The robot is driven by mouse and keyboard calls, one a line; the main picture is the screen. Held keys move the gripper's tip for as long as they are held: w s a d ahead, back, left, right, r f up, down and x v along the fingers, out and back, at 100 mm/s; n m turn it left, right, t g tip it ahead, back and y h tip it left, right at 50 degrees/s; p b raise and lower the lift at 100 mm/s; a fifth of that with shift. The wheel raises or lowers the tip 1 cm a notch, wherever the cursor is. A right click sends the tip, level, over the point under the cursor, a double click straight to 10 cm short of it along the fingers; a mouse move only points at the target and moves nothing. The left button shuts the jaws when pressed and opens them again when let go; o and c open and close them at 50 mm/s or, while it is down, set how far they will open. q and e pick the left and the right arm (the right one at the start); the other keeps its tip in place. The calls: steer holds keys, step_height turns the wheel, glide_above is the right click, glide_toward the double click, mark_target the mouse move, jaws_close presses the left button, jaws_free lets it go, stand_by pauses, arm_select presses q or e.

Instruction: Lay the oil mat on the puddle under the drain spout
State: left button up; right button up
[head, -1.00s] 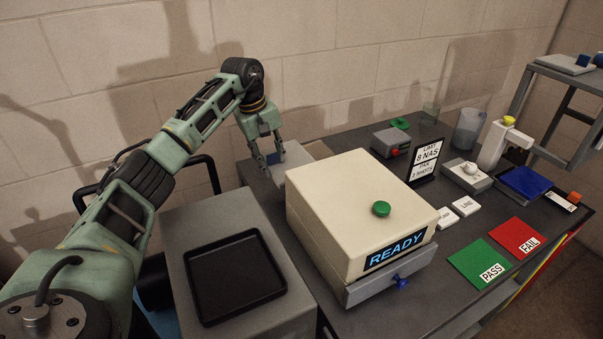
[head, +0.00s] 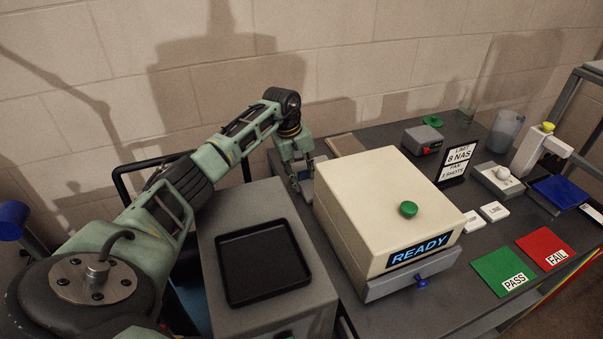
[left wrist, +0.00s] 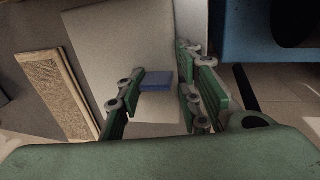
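The gripper's green fingers are spread, one on each side of the blue block, with a clear gap at the right finger. In the head view my left gripper (head: 302,180) points down behind the black tray, left of the cream box; the sheet is mostly hidden there. I see no puddle or drain spout. My right gripper is not in view.
The cream box with a READY sign (head: 385,195) stands close to the right of my left gripper. The black tray (head: 265,305) lies on a grey cabinet in front. A tan framed panel (left wrist: 62,92) lies beside the sheet. Test gear and PASS (head: 500,268) and FAIL cards stand farther right.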

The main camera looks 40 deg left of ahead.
arm_select(q)
steer(key=o, duration=0.5)
